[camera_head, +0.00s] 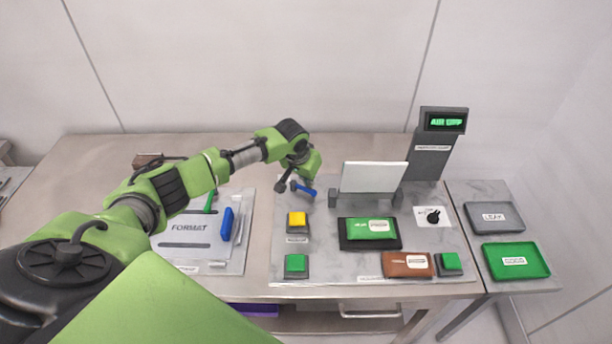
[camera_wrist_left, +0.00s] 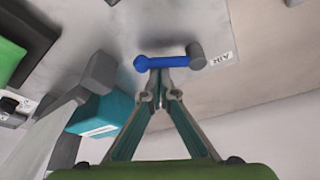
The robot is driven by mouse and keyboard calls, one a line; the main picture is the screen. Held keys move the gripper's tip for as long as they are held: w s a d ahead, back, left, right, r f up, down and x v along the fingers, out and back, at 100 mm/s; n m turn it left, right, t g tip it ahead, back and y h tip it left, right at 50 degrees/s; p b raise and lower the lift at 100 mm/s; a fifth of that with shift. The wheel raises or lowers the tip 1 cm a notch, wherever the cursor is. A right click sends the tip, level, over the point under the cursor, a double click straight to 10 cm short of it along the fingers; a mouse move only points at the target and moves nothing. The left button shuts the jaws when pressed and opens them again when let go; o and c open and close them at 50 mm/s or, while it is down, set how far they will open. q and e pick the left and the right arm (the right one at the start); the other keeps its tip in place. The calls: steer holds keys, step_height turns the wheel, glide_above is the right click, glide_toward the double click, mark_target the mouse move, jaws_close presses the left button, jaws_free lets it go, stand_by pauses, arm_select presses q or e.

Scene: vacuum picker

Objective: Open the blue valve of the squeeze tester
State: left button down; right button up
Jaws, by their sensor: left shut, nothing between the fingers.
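The blue valve handle (camera_head: 307,191) is a short bar at the back left of the squeeze tester's plate (camera_head: 330,265). In the left wrist view the blue handle (camera_wrist_left: 167,62) lies crosswise, with a grey pivot (camera_wrist_left: 196,56) at its right end beside an AIR label. My left gripper (camera_head: 286,186) reaches down at the handle's left side. Its fingertips (camera_wrist_left: 161,73) are together, empty, and right against or just short of the handle's middle. I cannot tell whether they touch it. My right gripper is not in view.
A white upright panel (camera_head: 374,177) stands right of the valve, behind a green pouch (camera_head: 368,229). Yellow (camera_head: 297,218) and green (camera_head: 296,263) buttons sit in front. A display post (camera_head: 433,150) is at back right. A FORMAT board (camera_head: 190,250) lies left, under my arm.

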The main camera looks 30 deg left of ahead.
arm_select(q)
steer(key=shift+s+f+m+h, duration=0.2)
steer(key=shift+m+h, duration=0.2)
steer(key=shift+m, duration=0.5)
steer(key=shift+s+m+h, duration=0.3)
steer(key=shift+s+m, duration=0.1)
steer(key=shift+m, duration=0.6)
steer(key=s+m, duration=0.1)
steer(key=m, duration=0.1)
steer(key=shift+s+m+g+h+b, duration=0.2)
steer(key=shift+m+g+h+b, duration=0.1)
steer(key=shift+h, duration=0.1)
steer(key=m, duration=0.1)
steer(key=s+m, duration=0.1)
steer(key=shift+a+m+g+h+b, duration=0.25)
steer(key=shift+m+g+h+b, duration=0.05)
steer(key=shift+h, duration=0.1)
steer(key=shift+s+m, duration=0.1)
steer(key=shift+m, duration=0.2)
steer(key=shift+s+a, duration=0.35)
steer(key=shift+s, duration=0.05)
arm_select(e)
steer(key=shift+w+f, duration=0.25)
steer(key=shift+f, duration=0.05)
arm_select(q)
steer(key=shift+s+a, duration=0.1)
